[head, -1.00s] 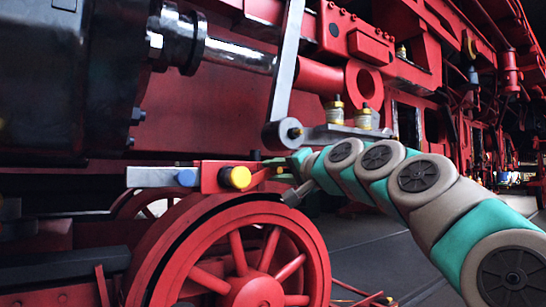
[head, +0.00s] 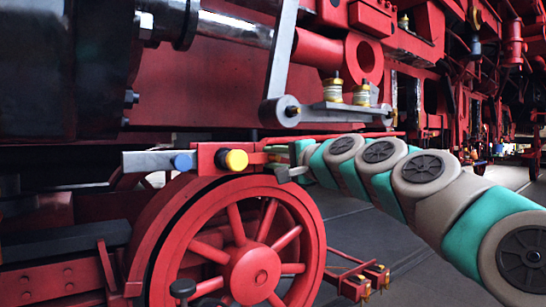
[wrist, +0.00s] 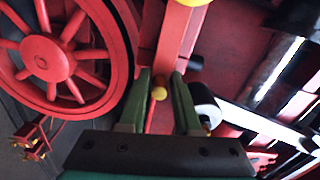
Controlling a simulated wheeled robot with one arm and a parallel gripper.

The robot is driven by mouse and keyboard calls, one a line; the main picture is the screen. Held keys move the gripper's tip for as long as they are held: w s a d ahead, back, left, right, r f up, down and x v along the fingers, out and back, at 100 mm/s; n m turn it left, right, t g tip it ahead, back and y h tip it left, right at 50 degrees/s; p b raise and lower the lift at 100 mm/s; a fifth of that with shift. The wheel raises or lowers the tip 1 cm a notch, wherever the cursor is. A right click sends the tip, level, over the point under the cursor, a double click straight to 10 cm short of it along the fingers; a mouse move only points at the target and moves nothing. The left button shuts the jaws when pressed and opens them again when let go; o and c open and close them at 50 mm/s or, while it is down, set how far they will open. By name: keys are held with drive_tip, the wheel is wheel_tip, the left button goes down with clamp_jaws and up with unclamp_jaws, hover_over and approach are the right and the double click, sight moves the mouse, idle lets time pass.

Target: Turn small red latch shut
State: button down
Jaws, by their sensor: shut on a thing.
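A red block (head: 212,158) with a large yellow round knob (head: 236,160) and a blue knob (head: 182,162) sits above the red spoked wheel in the head view. A slim red latch (head: 279,148) runs from its right side toward my gripper (head: 291,162). In the wrist view, my gripper (wrist: 161,80) has its two green fingers on either side of a narrow red piece, which seems to be the latch, with a small yellow ball (wrist: 159,93) between them. My gripper is shut on this piece. The exact finger contact is partly hidden.
The red spoked wheel (head: 250,269) stands just below the block. A grey link (head: 283,65) and a horizontal bar with brass-topped cups (head: 333,90) hang above my gripper. In the wrist view, a dark round cylinder (wrist: 207,107) is close to the right finger.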

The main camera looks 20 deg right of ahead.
drive_tip(key=shift+f, duration=0.2)
drive_tip(key=c, duration=0.8)
unclamp_jaws()
drive_tip(key=shift+o, duration=0.2)
drive_tip(key=shift+r, duration=0.1)
drive_tip(key=s+d+b, duration=0.1)
drive_tip(key=s, duration=0.6)
drive_tip(key=shift+s+d, duration=0.25)
drive_tip(key=shift+s, duration=0.05)
